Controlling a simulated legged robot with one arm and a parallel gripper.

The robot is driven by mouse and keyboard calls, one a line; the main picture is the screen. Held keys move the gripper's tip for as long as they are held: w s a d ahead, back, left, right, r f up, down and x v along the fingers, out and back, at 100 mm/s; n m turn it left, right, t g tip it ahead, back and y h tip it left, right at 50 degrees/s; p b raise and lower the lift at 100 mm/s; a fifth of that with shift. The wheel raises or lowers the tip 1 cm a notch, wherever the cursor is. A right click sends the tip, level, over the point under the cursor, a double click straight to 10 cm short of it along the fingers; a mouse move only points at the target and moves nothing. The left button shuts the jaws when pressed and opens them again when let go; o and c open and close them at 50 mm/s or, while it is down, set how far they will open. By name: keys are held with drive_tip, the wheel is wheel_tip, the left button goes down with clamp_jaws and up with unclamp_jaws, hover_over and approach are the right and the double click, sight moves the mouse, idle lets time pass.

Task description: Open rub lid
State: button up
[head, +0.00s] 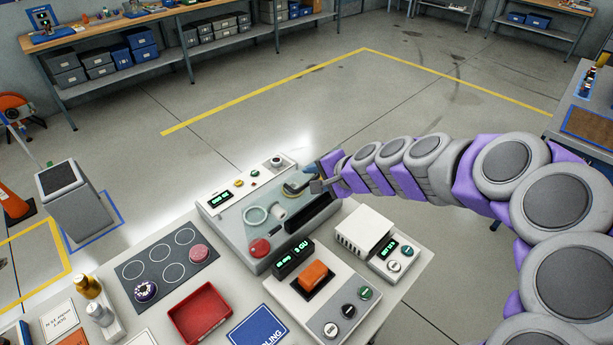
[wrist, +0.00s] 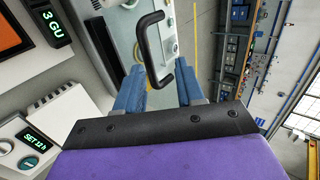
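The rub machine (head: 225,197) is a pale grey box with a glassy lid (head: 249,208) on its top; the lid looks shut. Through it show a pale ring, a red round part and other small parts. A black bar handle (wrist: 149,52) stands up from the pale surface in the wrist view. My gripper (head: 312,186) is over the right side of the machine. In the wrist view my gripper (wrist: 159,68) has its two blue fingers apart, with the handle showing between and just beyond them. I cannot tell whether they touch it.
A panel with an orange switch (head: 313,277) and a white box with a green display (head: 388,248) stand close in front. A red tray (head: 200,312) and a dark pad with circles (head: 148,262) lie to the left. The floor behind the table is clear.

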drive_tip(key=p+v, duration=0.1)
drive_tip(key=v, duration=1.1)
drive_tip(key=shift+p, duration=0.35)
drive_tip(key=shift+f, duration=0.1)
drive_tip(key=shift+c, duration=0.2)
